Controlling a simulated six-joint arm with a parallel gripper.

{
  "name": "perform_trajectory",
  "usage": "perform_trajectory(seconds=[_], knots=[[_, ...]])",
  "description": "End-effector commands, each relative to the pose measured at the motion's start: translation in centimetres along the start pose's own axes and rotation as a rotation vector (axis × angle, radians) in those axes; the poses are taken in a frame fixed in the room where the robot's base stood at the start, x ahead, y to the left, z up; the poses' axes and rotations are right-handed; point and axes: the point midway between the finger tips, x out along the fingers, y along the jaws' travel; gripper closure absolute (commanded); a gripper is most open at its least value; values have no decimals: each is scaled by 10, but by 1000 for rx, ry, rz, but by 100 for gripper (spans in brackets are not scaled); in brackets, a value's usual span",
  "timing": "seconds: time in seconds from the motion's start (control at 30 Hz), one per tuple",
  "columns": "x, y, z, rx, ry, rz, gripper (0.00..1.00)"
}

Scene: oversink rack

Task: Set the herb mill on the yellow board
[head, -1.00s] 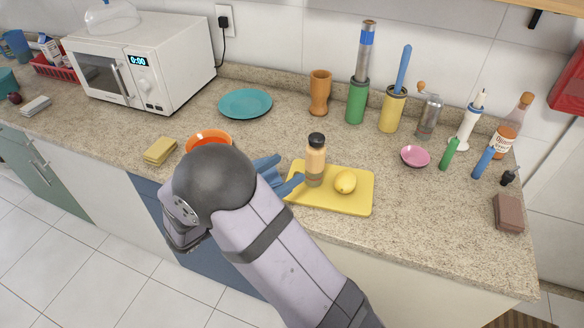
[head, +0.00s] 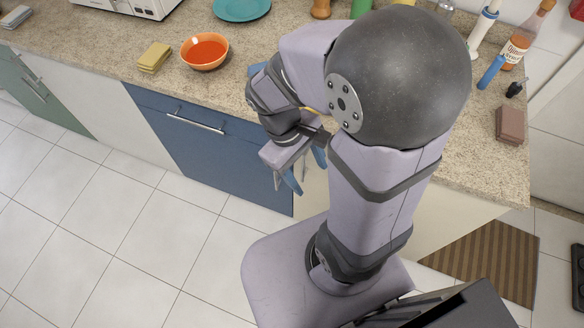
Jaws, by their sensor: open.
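My gripper (head: 305,168) has two blue fingers, spread apart and empty. It hangs in front of the counter's front edge, beside the blue cabinet front. The yellow board (head: 313,110) is almost wholly hidden behind my arm; only a thin yellow sliver shows. An amber jar with a black cap, which may be the herb mill, stood upright on the board beside a lemon one second ago. Jar and lemon are now hidden behind my arm, so I cannot tell how they stand.
An orange bowl (head: 204,52) of red liquid and yellow sponges (head: 154,57) sit left of my arm. A teal plate (head: 241,8) lies behind. A sauce bottle (head: 521,40), a blue bottle (head: 490,72) and a brown block (head: 509,125) stand right. The floor at left is clear.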

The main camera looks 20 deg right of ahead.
Motion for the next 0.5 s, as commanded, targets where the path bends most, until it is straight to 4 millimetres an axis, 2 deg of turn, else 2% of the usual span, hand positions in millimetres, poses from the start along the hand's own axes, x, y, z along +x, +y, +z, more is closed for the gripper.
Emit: perform_trajectory(seconds=[0.1,0.2,0.5], knots=[[-5,-14,-11,209,134,-110,43],[-10,-20,-18,321,203,-166,43],[-13,-23,-24,394,247,-201,43]])
